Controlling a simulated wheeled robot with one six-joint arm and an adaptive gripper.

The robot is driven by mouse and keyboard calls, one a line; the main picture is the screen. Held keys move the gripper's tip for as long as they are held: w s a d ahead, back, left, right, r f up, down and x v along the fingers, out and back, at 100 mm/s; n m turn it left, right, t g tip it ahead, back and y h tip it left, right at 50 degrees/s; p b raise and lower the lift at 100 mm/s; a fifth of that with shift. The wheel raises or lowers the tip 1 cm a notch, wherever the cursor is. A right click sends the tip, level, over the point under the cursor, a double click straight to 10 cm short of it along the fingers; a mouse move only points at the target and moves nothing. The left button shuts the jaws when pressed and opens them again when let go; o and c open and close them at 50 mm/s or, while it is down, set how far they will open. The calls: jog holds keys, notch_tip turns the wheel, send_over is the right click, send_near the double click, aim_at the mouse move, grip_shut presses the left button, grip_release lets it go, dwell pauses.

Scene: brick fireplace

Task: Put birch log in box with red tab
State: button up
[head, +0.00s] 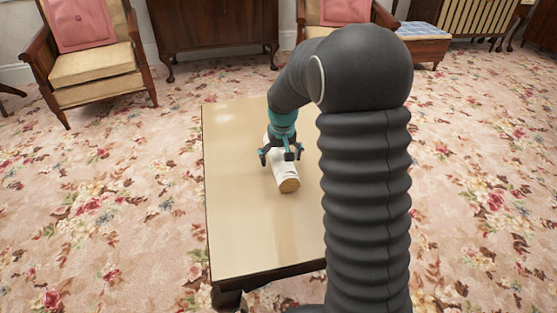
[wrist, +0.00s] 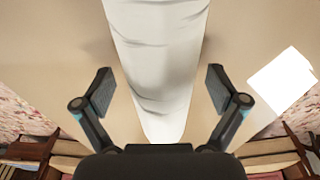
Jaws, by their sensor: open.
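The birch log (head: 286,178) lies on the tabletop in the head view, white bark with a tan cut end toward the front. In the wrist view the log (wrist: 158,60) runs down the middle, white with faint grey marks. My gripper (head: 283,155) is over the log's far part. In the wrist view my gripper (wrist: 160,92) is open, with one finger on each side of the log and gaps between. I cannot tell its exact height above the log. No box with a red tab shows in either view.
The low table (head: 237,220) has a bare tan top around the log. My arm hides its right side. A wooden armchair (head: 90,60) with a pink cushion stands at back left, and a dark cabinet (head: 212,30) behind. Floral carpet (head: 110,200) surrounds the table.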

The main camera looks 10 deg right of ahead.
aim_at(282, 151)
jog(key=shift+f, duration=0.2)
jog(key=c, duration=1.8)
jog(key=shift+o, duration=0.2)
jog(key=shift+r, duration=0.1)
jog(key=shift+r, duration=0.55)
jog(key=r, duration=0.3)
jog(key=shift+s+d+r, duration=0.1)
jog(key=shift+d+r, duration=0.05)
jog(key=shift+d, duration=0.1)
jog(key=s+d+r, duration=0.5)
jog(key=d+r, duration=0.1)
jog(key=d, duration=0.3)
jog(key=shift+s+d+r, duration=0.25)
jog(key=shift+s, duration=0.15)
